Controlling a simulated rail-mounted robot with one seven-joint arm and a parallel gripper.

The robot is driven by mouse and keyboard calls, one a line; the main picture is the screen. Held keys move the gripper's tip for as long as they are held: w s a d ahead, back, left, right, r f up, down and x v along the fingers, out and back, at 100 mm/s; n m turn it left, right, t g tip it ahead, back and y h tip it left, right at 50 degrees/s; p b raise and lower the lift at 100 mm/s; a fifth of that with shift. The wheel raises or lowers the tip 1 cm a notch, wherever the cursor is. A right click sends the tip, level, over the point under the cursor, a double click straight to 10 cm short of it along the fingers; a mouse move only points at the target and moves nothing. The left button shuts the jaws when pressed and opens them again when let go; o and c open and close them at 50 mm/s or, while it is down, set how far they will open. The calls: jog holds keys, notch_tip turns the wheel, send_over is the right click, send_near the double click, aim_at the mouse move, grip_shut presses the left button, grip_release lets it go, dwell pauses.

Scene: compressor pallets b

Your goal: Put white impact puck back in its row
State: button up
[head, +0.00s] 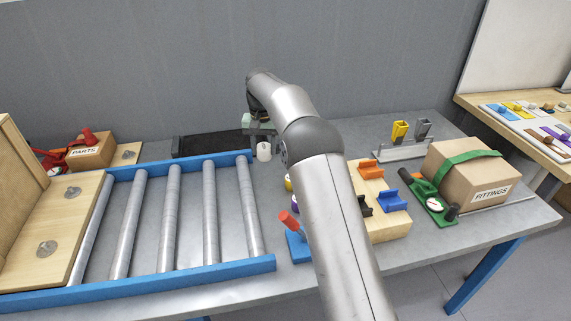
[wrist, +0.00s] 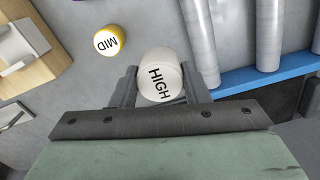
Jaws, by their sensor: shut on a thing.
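A white puck (wrist: 160,82) marked HIGH is between the fingers of my gripper (wrist: 160,74) in the wrist view. My gripper is shut on it. In the head view the white puck (head: 264,151) shows below my gripper (head: 262,137), behind the roller conveyor's back right corner; I cannot tell whether it touches the table. A yellow puck (wrist: 109,40) marked MID stands apart from it on the table, and also shows in the head view (head: 288,183). A purple puck (head: 294,195) is partly hidden by my arm, just in front of the yellow one.
The roller conveyor (head: 190,259) with blue rails lies to the left. A black tray (head: 210,145) is behind it. A wooden block with coloured holders (head: 390,226) and a FITTINGS box (head: 468,175) stand right. A red-tipped blue tool (head: 293,232) is near the front.

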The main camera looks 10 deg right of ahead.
jog(key=w+d+f+p, duration=0.1)
jog(key=w+d+f, duration=0.2)
jog(key=w+d+f+p, duration=0.2)
jog(key=w+d+f, duration=0.1)
jog(key=d+f, duration=0.1)
jog(key=shift+w, duration=0.15)
jog(key=shift+w+d+f+p, duration=0.25)
jog(key=shift+d+f+p, duration=0.25)
jog(key=shift+f+p, duration=0.2)
jog(key=shift+f, duration=1.5)
jog(key=shift+f, duration=0.1)
jog(key=o, duration=1.1)
